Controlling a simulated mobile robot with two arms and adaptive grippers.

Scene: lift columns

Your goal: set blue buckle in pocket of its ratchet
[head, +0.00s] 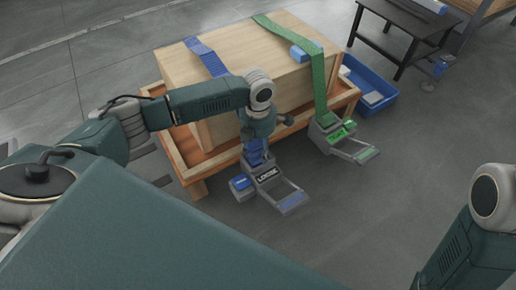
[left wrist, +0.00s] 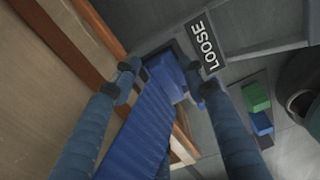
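The blue strap (head: 203,52) runs over the crate top and down its front. In the left wrist view the strap (left wrist: 143,125) ends in what looks like the blue buckle (left wrist: 166,76). The blue ratchet (head: 266,183) lies in front of the crate, marked LOOSE, with its handle (head: 291,202) swung out. The label also shows in the left wrist view (left wrist: 205,42). My left gripper (head: 257,143) is above the ratchet, pointing down. Its fingers (left wrist: 160,72) are apart on either side of the buckle, with small gaps visible. Whether the buckle touches the pocket is hidden. My right gripper is out of view.
The wooden crate (head: 262,62) sits on a wooden base (head: 182,160). A green strap (head: 318,80) leads to a green ratchet (head: 332,131) on the right. A blue block (head: 300,53) lies on the crate. A blue bin (head: 383,84) and black table (head: 405,22) stand behind.

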